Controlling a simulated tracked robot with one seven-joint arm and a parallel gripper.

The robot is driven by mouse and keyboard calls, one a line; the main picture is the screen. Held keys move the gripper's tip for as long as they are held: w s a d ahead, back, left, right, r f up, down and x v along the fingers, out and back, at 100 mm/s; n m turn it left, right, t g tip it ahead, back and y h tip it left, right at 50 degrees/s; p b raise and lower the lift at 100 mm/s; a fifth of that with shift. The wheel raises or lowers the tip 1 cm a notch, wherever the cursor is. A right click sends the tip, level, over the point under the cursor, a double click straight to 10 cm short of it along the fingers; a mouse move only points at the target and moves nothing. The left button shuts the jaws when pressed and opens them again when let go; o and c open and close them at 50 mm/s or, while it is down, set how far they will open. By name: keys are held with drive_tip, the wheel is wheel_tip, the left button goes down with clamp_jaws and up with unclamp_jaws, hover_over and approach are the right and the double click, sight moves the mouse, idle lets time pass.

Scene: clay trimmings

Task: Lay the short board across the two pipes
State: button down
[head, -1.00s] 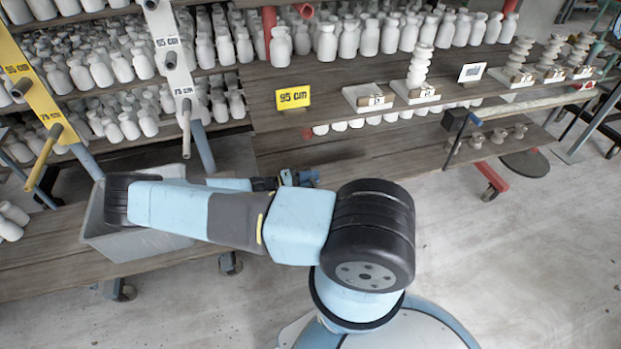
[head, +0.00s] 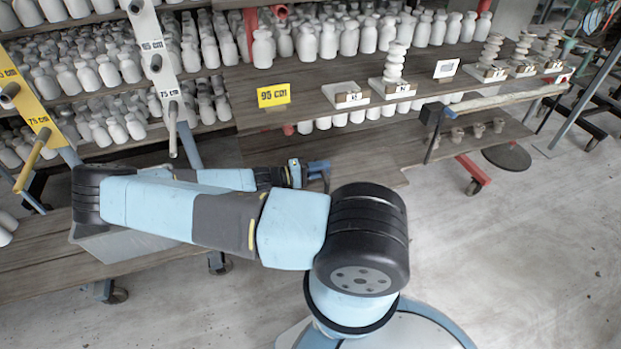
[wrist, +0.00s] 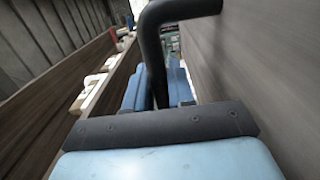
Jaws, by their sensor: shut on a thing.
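My gripper (head: 318,172) is shut at the end of my folded arm, in front of the lower shelf. Its blue fingers (wrist: 158,88) show in the wrist view. A plain grey-brown wooden face, which looks like the short board (wrist: 260,85), fills the right of that view close to the fingers. The grip on it is hidden, and in the head view I cannot separate it from the shelf wood. A yellow pipe (head: 36,162) sticks out of the yellow post, and a grey pipe (head: 173,128) sticks out of the white post, both beside 75 cm labels. Both pipes look bare.
Shelves with many white bottles (head: 330,40) stand behind. The upper shelf carries a yellow 95 cm sign (head: 273,95) and tiles with stacked white pieces (head: 395,65). The floor (head: 500,240) at right is clear.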

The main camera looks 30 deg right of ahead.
drive_tip(key=s+d+r+g, duration=0.1)
drive_tip(key=s+d+r, duration=0.2)
drive_tip(key=s+r, duration=0.2)
drive_tip(key=s+d+r+m, duration=0.1)
drive_tip(key=s+d+r, duration=0.2)
drive_tip(key=r, duration=0.8)
drive_tip(key=s+d+r+g+y, duration=0.1)
drive_tip(key=s+d+r, duration=0.2)
drive_tip(key=s+r, duration=0.3)
wheel_tip(320, 180, up, 2)
drive_tip(key=shift+s+d+r+m+g, duration=0.1)
drive_tip(key=shift+s+d+m+g, duration=0.05)
drive_tip(key=shift+s+m+g, duration=0.15)
